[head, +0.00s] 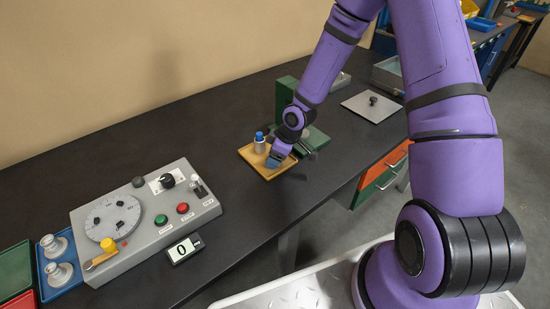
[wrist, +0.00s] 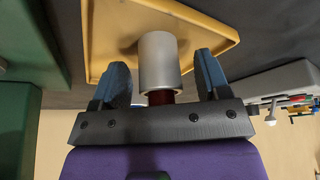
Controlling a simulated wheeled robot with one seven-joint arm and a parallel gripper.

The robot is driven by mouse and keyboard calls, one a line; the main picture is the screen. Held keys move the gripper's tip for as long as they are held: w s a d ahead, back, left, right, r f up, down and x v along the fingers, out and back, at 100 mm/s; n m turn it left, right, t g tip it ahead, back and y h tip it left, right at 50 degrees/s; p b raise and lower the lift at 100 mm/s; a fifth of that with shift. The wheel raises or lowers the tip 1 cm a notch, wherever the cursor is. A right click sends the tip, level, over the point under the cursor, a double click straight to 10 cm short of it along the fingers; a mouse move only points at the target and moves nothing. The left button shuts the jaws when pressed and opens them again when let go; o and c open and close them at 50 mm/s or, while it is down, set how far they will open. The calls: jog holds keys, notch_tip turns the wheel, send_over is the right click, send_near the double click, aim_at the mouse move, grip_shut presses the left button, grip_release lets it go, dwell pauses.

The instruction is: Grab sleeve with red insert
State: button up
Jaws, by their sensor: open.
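In the wrist view a grey metal sleeve (wrist: 159,60) stands between the two blue-grey fingers of my gripper (wrist: 162,72). A dark red insert (wrist: 160,97) shows at its end nearest the gripper's crossbar. The fingers are open, with a visible gap on both sides of the sleeve. The sleeve is over the yellow tray (wrist: 110,18). In the head view my gripper (head: 277,158) is low over the tray (head: 268,173) and hides the red-insert sleeve. Another metal sleeve with a blue top (head: 260,143) stands at the tray's back left, beside my gripper.
A green stand (head: 287,98) rises just behind the gripper. A grey control box (head: 150,220) with knobs and buttons, and a counter display (head: 184,249), stand at left. A grey plate with a black knob (head: 372,106) lies at right. The dark bench between box and tray is clear.

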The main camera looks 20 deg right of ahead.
jog(key=c, duration=1.1)
jog(key=shift+r, duration=0.1)
jog(key=shift+r, duration=0.45)
jog(key=v, duration=0.2)
jog(key=shift+s+r, duration=0.1)
jog(key=shift+r, duration=0.25)
jog(key=s+d, duration=0.3)
jog(key=s+d+r, duration=0.1)
jog(key=s+d, duration=0.2)
jog(key=s, duration=0.1)
jog(key=s+d, duration=0.4)
jog(key=shift+s+r, duration=0.1)
jog(key=shift+r, duration=0.05)
